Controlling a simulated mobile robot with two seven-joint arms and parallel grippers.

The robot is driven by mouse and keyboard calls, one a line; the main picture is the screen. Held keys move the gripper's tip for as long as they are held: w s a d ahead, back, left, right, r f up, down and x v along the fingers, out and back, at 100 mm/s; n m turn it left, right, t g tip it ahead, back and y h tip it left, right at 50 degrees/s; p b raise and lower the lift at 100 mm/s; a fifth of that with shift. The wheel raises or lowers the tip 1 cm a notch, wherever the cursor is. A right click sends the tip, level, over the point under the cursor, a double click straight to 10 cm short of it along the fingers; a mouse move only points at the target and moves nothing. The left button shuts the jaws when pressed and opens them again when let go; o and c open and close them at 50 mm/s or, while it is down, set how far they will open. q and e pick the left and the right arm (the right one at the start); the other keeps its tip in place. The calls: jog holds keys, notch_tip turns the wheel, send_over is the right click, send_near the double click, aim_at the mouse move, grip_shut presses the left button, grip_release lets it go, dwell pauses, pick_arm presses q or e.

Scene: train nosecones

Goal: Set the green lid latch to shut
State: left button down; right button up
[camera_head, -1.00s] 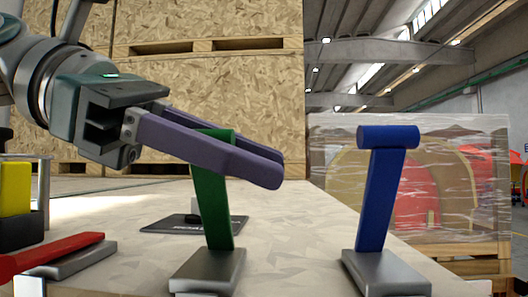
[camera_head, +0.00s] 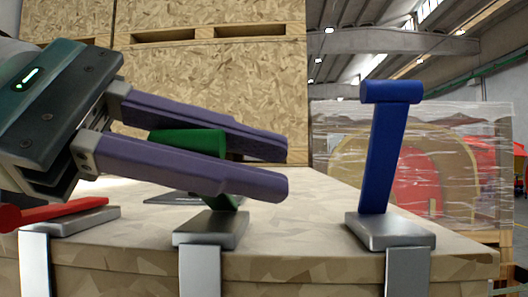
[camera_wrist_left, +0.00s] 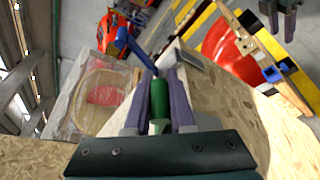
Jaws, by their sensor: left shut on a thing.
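The green lid latch (camera_head: 187,142) is a lever with a round crossbar, standing up from a grey metal base (camera_head: 210,229) at the box's front edge. My left gripper (camera_head: 287,167) reaches in from the left, its two purple fingers above and below the crossbar. The lower finger hides most of the lever's stem. In the left wrist view the green latch (camera_wrist_left: 159,101) lies between the fingers (camera_wrist_left: 167,75), and the gripper is shut on it. A dark jaw-like shape (camera_wrist_left: 279,10) at the top right there may be my right gripper; its state is unclear.
A blue latch (camera_head: 382,155) stands upright on its base to the right. A red latch (camera_head: 55,214) lies low at the left. The latches sit along the front edge of a wood-patterned box lid (camera_head: 300,225). A wrapped pallet stands behind at the right.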

dwell(0.4)
pick_arm(q)
jog(key=c, duration=0.8)
grip_release()
jog(key=shift+o, duration=0.2)
